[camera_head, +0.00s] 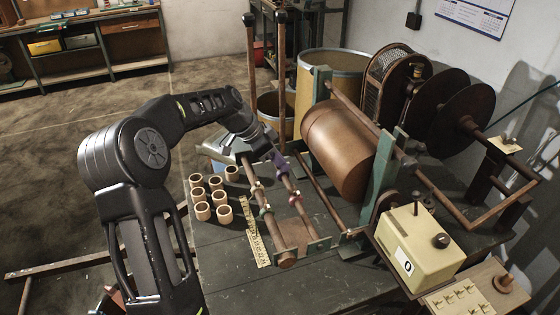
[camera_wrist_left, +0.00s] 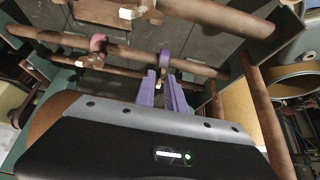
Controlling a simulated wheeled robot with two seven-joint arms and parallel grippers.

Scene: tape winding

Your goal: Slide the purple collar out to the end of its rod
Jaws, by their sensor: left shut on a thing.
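The purple collar (camera_wrist_left: 165,57) sits around a brown rod (camera_wrist_left: 205,67) in the left wrist view. In the head view a small purple shape (camera_head: 279,160) shows at the tip of my left gripper (camera_head: 270,151), partly hidden by it. In the left wrist view my left gripper's two fingers (camera_wrist_left: 163,92) reach the collar from below and are shut on it, close to the rod. The rod (camera_head: 296,187) runs toward the front of the bench in the head view. My right gripper is not in view.
A pink-red collar (camera_wrist_left: 97,43) sits farther along the rod in the wrist view. Several small tan cups (camera_head: 222,213) and a yellow ruler (camera_head: 257,238) lie left of the rods. A large copper-coloured roll (camera_head: 340,150) stands close on the right. The bench front (camera_head: 240,283) is bare.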

